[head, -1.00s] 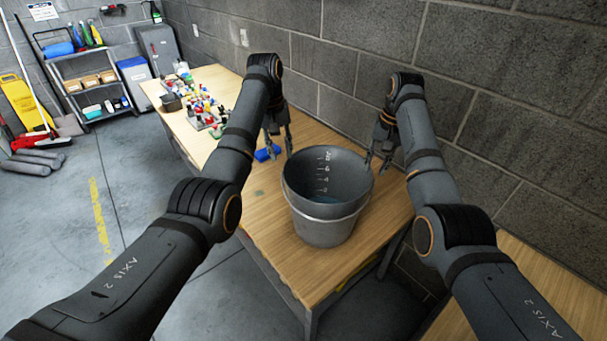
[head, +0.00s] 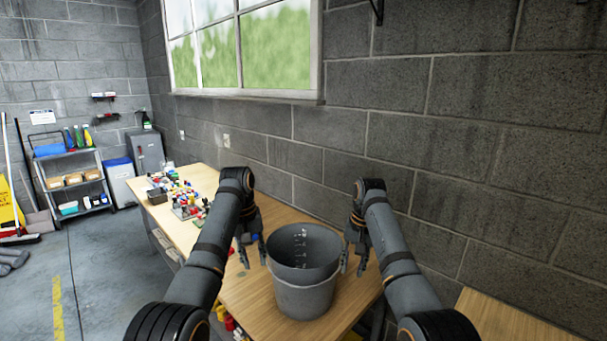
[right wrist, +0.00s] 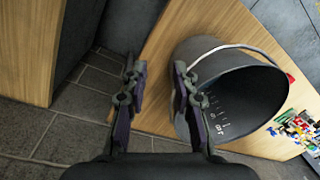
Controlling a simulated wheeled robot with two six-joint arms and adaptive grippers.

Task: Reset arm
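My left gripper (head: 254,262) hangs fingers down just left of a grey bucket (head: 304,298), apart and empty. My right gripper (head: 353,269) hangs at the bucket's right side. In the right wrist view the right gripper's two fingers (right wrist: 159,88) are spread with nothing between them. The bucket (right wrist: 203,66) shows there beside the right-hand finger, which overlaps its wall in the picture; I cannot tell whether they touch. The bucket stands upright on the wooden table, with white scale marks inside.
The wooden table (head: 250,298) runs along a grey block wall. Several small coloured items (head: 188,204) crowd its far end, next to a dark box (head: 157,196). Another wooden surface (head: 505,320) is at lower right. A shelf cart (head: 75,180) stands far left. Open floor lies left.

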